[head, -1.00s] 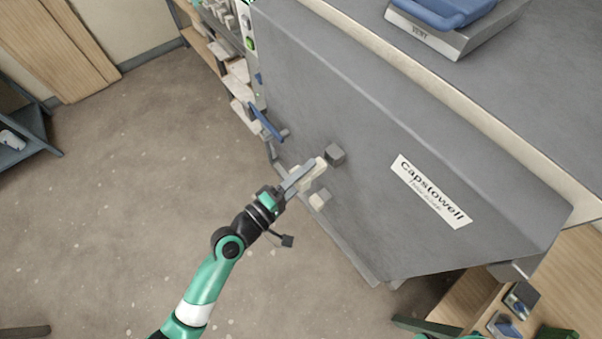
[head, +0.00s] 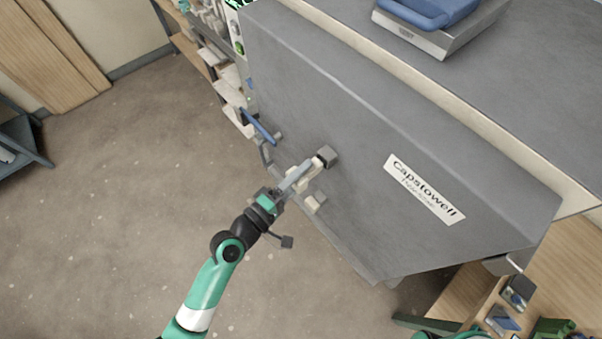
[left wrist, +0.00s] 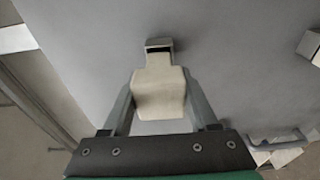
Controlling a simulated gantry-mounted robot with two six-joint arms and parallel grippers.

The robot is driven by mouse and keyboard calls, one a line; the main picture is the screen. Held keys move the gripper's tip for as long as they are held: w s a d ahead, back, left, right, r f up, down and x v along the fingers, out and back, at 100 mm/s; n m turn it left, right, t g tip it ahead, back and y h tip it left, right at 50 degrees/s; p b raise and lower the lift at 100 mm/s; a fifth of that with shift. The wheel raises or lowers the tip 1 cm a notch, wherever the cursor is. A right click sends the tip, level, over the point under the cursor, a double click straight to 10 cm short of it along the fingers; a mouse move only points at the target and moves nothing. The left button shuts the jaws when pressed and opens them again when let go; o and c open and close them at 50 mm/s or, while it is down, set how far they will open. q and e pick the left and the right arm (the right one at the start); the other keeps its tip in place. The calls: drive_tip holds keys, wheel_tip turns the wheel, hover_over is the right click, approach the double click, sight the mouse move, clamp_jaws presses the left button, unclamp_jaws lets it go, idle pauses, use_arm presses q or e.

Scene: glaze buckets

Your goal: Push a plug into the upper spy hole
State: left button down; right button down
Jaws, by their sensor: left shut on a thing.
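My left gripper (head: 303,175) is shut on a cream plug (head: 301,182) beside the grey kiln front. The upper spy hole (head: 328,156) is a grey square tube that stands out from the kiln front. In the left wrist view the plug (left wrist: 158,97) sits between my fingers (left wrist: 158,90), its narrow end pointing at the spy hole (left wrist: 158,44). A dark strip of the opening shows just above that narrow end. I cannot tell whether the tip is inside. The lower spy hole (head: 315,203) has a cream block at its mouth. My right gripper is out of view.
The kiln front carries a Capstowell label (head: 424,189) on the right and a blue handle (head: 258,127) on the left. A scale with a blue tray (head: 430,12) stands on top. A wooden bench (head: 575,270) is at the lower right. The floor at left is open.

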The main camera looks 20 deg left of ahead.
sight(318, 163)
use_arm(q)
drive_tip(key=shift+x, duration=0.8)
drive_tip(key=shift+w+d, duration=0.1)
drive_tip(key=shift+x, duration=0.85)
drive_tip(key=shift+w+d, duration=0.1)
drive_tip(key=shift+d, duration=0.1)
drive_tip(key=shift+w+d, duration=0.2)
drive_tip(key=shift+w, duration=0.3)
drive_tip(key=shift+w+d, duration=0.2)
drive_tip(key=shift+w, duration=0.2)
unclamp_jaws()
idle(0.5)
